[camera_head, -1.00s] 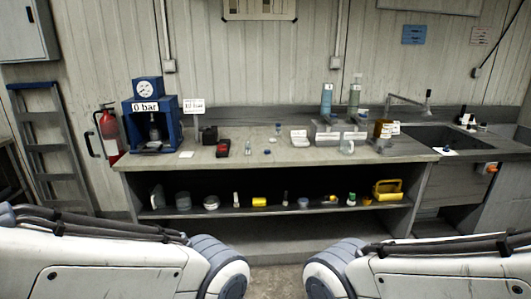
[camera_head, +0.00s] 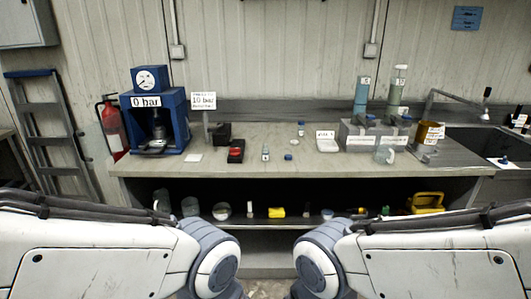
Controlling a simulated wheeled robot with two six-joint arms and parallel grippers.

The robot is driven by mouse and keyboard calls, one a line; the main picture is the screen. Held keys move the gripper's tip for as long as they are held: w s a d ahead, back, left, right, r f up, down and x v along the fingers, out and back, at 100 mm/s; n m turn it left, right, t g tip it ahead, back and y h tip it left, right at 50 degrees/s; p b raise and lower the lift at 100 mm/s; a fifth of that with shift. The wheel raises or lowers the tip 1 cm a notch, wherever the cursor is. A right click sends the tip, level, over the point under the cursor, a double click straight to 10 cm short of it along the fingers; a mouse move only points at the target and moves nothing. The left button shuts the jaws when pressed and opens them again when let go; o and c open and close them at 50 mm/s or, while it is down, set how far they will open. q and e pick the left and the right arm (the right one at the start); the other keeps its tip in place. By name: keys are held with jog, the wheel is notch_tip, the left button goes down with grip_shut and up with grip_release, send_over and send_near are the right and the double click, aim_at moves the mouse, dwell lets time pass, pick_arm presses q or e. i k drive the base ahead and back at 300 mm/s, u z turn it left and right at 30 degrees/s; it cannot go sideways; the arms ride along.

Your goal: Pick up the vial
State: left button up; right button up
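Two small vial-like items stand on the grey workbench (camera_head: 230,163). One is a small clear vial (camera_head: 265,153) near the middle, right of a black and red device (camera_head: 236,151). The other is a small pale bottle with a blue top (camera_head: 301,129), farther back. A small blue cap-like piece (camera_head: 288,156) lies on the bench between them and nearer the front. I cannot tell which of the two the task names. My two white arms come in from the lower left and lower right. Neither gripper is in view.
A blue press (camera_head: 160,120) stands at the bench's left end. Right of the vials are a white tray (camera_head: 327,142), grey blocks with tall bottles (camera_head: 361,95), and a sink (camera_head: 490,145). The shelf below holds several items, including a yellow case (camera_head: 426,203).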

aim_at(264, 148)
jog(key=u, duration=0.35)
jog(key=i, duration=0.8)
jog(key=u, duration=0.4)
jog(key=i, duration=1.5)
jog(key=z, duration=0.3)
